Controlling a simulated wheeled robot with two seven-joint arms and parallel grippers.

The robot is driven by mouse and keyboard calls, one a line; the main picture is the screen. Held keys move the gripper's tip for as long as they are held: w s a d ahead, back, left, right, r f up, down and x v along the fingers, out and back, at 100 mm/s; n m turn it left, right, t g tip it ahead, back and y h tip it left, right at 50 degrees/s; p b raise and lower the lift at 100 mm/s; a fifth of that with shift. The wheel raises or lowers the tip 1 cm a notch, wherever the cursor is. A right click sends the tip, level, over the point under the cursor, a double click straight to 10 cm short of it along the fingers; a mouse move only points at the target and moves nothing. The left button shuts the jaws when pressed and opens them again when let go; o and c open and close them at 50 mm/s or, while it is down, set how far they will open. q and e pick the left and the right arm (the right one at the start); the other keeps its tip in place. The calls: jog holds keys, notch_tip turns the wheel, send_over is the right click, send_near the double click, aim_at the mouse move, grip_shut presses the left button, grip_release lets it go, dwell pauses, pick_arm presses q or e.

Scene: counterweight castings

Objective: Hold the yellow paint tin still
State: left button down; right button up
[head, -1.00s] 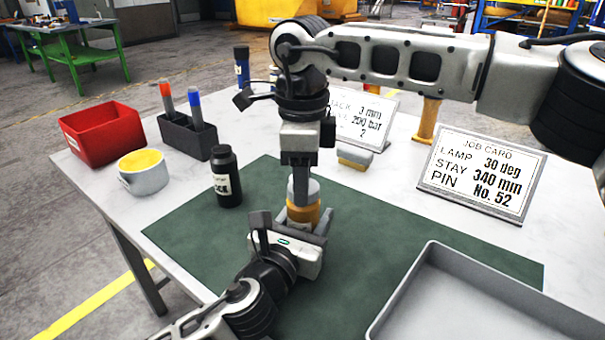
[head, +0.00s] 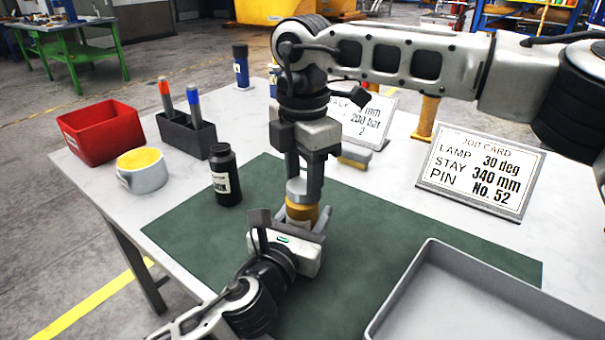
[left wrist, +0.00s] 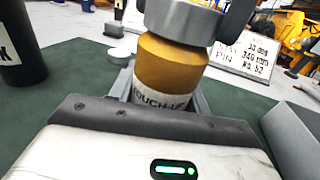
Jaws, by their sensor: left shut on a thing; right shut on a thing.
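The yellow paint tin (head: 301,213) stands upright on the green mat, with a white label reading "TOUCH-U…" in the left wrist view (left wrist: 172,68). My left gripper (head: 303,226) is shut around its lower body from the front. A pale grey lid (head: 296,189) is at the tin's top; it also shows in the left wrist view (left wrist: 183,20). My right gripper (head: 304,186) comes down from above and is shut on the lid, one finger on each side. I cannot tell whether the lid is tight on the tin.
A black bottle (head: 225,175) stands left of the tin. Further left are a pen holder (head: 187,136), a yellow-filled cup (head: 145,175) and a red bin (head: 103,133). A grey tray (head: 430,262) is front right, a job card (head: 478,172) behind it. Some mat right of the tin is clear.

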pick_arm(q)
jog(key=shift+f, duration=0.15)
pick_arm(e)
jog(key=m, duration=1)
jog(key=shift+s+a+m, duration=0.2)
jog(key=shift+s+m, duration=0.05)
jog(key=shift+m, duration=0.05)
jog(key=shift+w+d+m, duration=0.1)
jog(key=shift+m, duration=0.6)
jog(key=o, duration=0.9)
jog(key=shift+d+r, duration=0.1)
jog(key=shift+r, duration=2.15)
jog(key=shift+c, duration=0.2)
